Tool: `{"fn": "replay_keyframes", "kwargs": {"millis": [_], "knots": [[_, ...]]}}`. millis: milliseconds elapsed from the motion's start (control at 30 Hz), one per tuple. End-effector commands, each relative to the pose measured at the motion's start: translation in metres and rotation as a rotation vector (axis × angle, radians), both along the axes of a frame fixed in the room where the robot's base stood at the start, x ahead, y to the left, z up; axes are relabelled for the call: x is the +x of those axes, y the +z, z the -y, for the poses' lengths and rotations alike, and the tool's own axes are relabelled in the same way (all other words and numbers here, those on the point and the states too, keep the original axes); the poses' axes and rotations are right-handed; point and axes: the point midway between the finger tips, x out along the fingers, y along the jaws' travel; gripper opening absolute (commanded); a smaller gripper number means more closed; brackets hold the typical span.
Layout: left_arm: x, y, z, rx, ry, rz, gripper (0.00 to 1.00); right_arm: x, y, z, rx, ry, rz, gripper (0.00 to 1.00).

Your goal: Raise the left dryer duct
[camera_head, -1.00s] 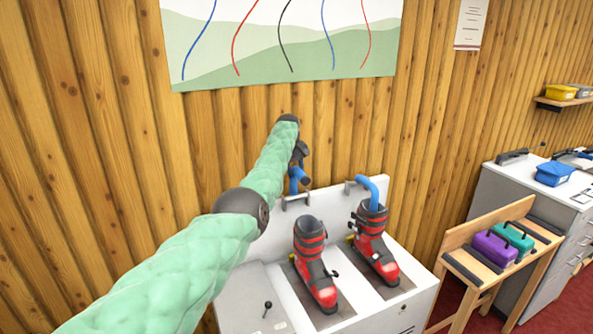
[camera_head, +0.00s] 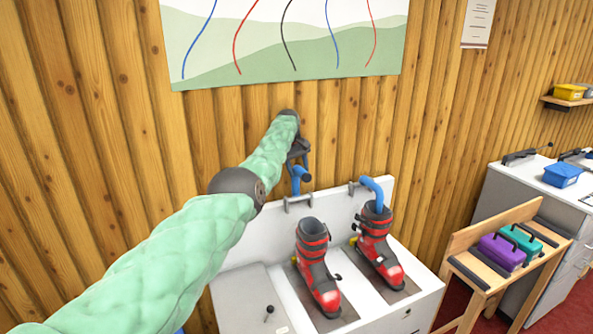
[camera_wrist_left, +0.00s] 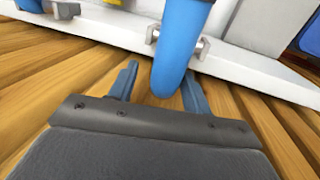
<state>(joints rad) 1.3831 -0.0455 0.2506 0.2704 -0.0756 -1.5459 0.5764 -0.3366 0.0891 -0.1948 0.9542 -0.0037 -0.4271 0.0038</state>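The left dryer duct (camera_head: 296,187) is a blue tube at the back panel of the white dryer (camera_head: 252,282). Its end shows above and behind the left red and black boot (camera_head: 313,262), clear of the boot's open top. My left gripper (camera_head: 301,160) is at the top of this duct, partly hidden by my arm. In the left wrist view my left gripper (camera_wrist_left: 158,88) has its fingers spread, with the blue duct (camera_wrist_left: 180,50) between their tips. A gap shows on the duct's left side. My right gripper is not in view.
The right duct (camera_head: 373,188) curves down into the right boot (camera_head: 378,250). Grey brackets (camera_head: 299,203) stand on the panel. A plank wall (camera_head: 120,160) is close behind my arm. A wooden rack (camera_head: 462,262) with purple and teal boxes stands at the right.

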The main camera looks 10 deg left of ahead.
Motion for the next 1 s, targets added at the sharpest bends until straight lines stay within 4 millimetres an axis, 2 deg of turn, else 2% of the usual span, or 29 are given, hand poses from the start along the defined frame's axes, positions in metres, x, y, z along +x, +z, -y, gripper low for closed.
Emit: {"fn": "replay_keyframes", "kwargs": {"millis": [367, 533, 733, 800, 1000], "knots": [[-0.002, -0.004, -0.002, 0.002, 0.002, -0.008, 0.51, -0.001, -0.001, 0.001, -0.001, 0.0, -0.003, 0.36], [-0.002, 0.0, -0.003, 0.002, 0.002, -0.007, 0.51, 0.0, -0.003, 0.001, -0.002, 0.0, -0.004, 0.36], [-0.004, 0.024, -0.008, 0.003, 0.002, -0.005, 0.51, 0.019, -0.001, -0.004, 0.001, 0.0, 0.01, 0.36], [-0.004, 0.035, -0.009, 0.003, 0.001, -0.005, 0.51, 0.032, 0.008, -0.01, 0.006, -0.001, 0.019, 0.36], [-0.007, 0.06, -0.013, 0.003, 0.0, -0.006, 0.51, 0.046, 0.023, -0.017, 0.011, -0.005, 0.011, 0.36]]}}
